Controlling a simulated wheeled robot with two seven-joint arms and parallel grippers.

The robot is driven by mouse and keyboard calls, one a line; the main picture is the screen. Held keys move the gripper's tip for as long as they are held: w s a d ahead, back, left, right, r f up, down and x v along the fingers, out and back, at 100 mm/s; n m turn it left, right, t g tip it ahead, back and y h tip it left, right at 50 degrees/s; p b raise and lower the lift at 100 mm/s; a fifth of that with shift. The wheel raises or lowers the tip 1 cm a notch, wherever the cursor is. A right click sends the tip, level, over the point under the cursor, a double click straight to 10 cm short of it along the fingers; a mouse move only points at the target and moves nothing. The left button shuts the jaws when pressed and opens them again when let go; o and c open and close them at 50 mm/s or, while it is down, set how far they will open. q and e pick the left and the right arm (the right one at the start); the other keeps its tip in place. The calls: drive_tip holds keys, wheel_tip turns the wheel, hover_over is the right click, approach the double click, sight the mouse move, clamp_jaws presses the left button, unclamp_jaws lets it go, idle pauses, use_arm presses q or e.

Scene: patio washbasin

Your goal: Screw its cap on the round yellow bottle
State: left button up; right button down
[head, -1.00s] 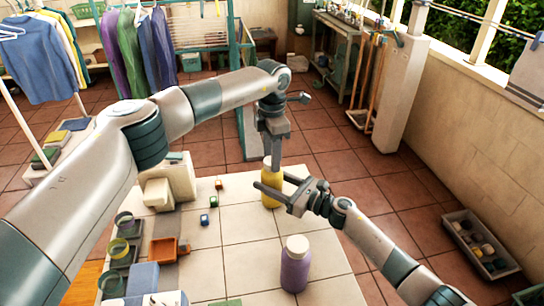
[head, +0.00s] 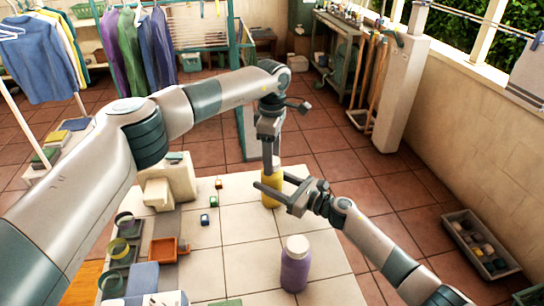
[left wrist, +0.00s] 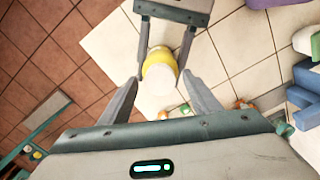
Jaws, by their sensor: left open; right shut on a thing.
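The round yellow bottle (head: 270,192) stands upright near the far edge of the tiled table. Its white cap (head: 276,161) sits on top of it; the left wrist view shows the cap (left wrist: 159,83) over the yellow shoulder (left wrist: 160,57). I cannot tell how tight it is. My right gripper (head: 271,181) is shut on the bottle's body, one finger on each side. My left gripper (head: 270,163) is above, pointing down, its open fingers on either side of the cap in the left wrist view (left wrist: 162,84), with a gap visible.
A purple bottle with a white cap (head: 296,265) stands nearer on the table. The table's middle is clear.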

use_arm(q)
wheel_tip(320, 180, up, 12)
idle(0.6)
use_arm(e)
drive_tip(key=c, duration=0.7)
unclamp_jaws()
use_arm(q)
wheel_tip(320, 180, down, 4)
drive_tip(key=b, duration=0.4)
use_arm(e)
drive_tip(key=v, duration=1.6)
drive_tip(key=shift+d+f, duration=0.1)
drive_tip(key=shift+f, duration=0.05)
use_arm(q)
drive_tip(key=shift+f, duration=0.1)
use_arm(e)
drive_tip(key=shift+s+d, duration=0.4)
drive_tip(key=shift+d, duration=0.1)
